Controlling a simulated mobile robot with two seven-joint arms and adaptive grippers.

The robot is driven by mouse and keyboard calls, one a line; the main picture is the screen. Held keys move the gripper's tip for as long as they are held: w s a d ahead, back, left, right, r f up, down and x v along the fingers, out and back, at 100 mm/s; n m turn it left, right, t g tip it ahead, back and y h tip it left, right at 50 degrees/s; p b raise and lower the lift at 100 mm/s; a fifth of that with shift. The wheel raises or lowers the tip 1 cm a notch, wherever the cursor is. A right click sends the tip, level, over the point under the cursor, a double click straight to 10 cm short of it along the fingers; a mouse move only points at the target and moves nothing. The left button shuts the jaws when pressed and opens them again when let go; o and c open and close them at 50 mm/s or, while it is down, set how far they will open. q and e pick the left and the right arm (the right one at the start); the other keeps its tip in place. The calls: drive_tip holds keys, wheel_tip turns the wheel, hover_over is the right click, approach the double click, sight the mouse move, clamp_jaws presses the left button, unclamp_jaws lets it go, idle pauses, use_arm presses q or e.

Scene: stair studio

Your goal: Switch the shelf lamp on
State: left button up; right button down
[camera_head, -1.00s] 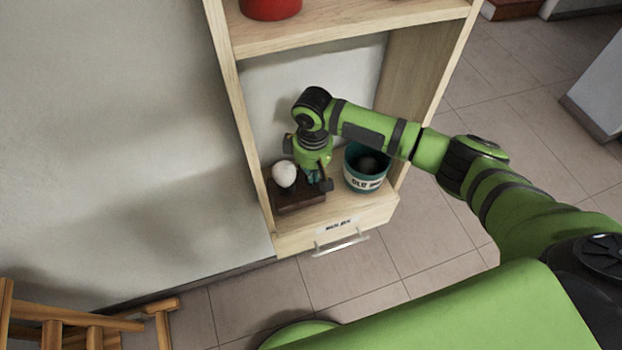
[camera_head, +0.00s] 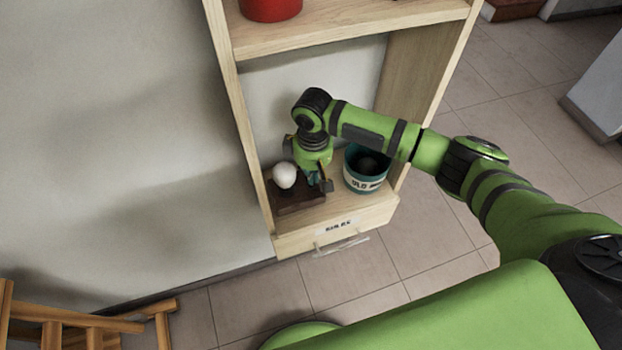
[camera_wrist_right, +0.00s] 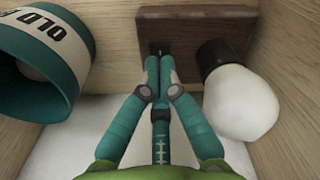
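The shelf lamp is a white round bulb (camera_head: 285,176) on a dark wooden base (camera_head: 298,201), standing at the left of the lower shelf bay. In the right wrist view the bulb (camera_wrist_right: 240,103) is unlit, in a black socket at the right, and the base (camera_wrist_right: 190,28) spans the top middle. My right gripper (camera_head: 322,184) reaches down over the base beside the bulb. In the wrist view its teal fingertips (camera_wrist_right: 158,58) are together at the base's near part, over a small dark fitting, partly hidden. My left gripper is not in view.
A teal and white labelled pot (camera_head: 366,168) stands close to the right of my right gripper. A drawer (camera_head: 337,229) with a metal handle is below the shelf. A red pot (camera_head: 270,8) stands on the upper shelf (camera_head: 345,31). Wooden furniture (camera_head: 90,325) is at lower left.

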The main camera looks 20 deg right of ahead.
sight(313, 185)
drive_tip(key=shift+f+b, duration=0.45)
drive_tip(key=shift+f, duration=0.6)
idle(0.5)
drive_tip(key=shift+s+f, duration=0.15)
drive_tip(key=shift+f, duration=0.05)
wheel_tip(313, 185, up, 2)
drive_tip(key=shift+p, duration=1.1)
wheel_tip(313, 185, up, 5)
drive_tip(key=p, duration=0.6)
drive_tip(key=shift+r, duration=0.1)
